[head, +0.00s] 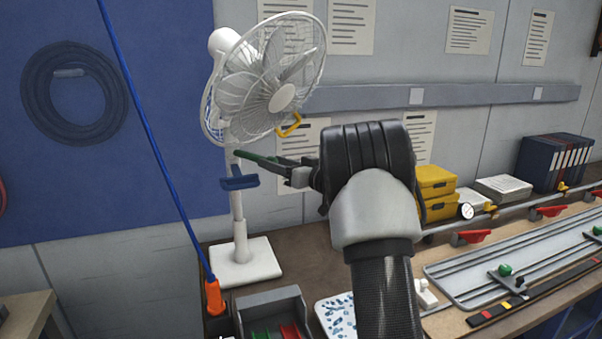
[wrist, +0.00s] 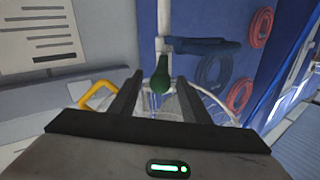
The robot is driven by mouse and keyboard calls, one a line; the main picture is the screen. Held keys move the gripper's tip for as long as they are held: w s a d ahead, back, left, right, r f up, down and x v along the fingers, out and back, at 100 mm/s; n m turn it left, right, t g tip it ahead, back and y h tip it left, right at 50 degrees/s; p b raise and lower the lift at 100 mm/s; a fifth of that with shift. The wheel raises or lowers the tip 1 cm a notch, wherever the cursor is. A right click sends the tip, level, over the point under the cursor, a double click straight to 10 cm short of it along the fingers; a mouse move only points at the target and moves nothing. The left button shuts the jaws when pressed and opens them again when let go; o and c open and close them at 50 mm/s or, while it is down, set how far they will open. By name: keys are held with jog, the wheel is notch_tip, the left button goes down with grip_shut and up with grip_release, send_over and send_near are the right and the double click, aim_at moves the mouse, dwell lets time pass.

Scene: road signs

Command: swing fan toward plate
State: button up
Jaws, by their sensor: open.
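The white pedestal fan (head: 268,85) stands on the bench, its head facing right. A yellow handle (head: 289,126) sits at the lower edge of its guard, and a blue handle (head: 239,182) is on its stem. A green grip (head: 256,158) sticks out from near the stem. My gripper (head: 287,168) is open beside the fan. In the wrist view the green grip (wrist: 160,78) shows between the two fingers of my gripper (wrist: 158,84); contact cannot be told. A white plate with blue specks (head: 338,312) lies partly hidden behind my arm.
A blue cord (head: 165,170) with an orange end (head: 214,297) hangs at the left. A grey tray (head: 270,304) sits at the bench front. Yellow boxes (head: 436,190) and a rail with red clips (head: 472,237) are at the right.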

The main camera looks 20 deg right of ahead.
jog(key=b+v, duration=0.2)
jog(key=v, duration=1.3)
jog(key=shift+s+d, duration=0.25)
jog(key=shift+s, duration=0.05)
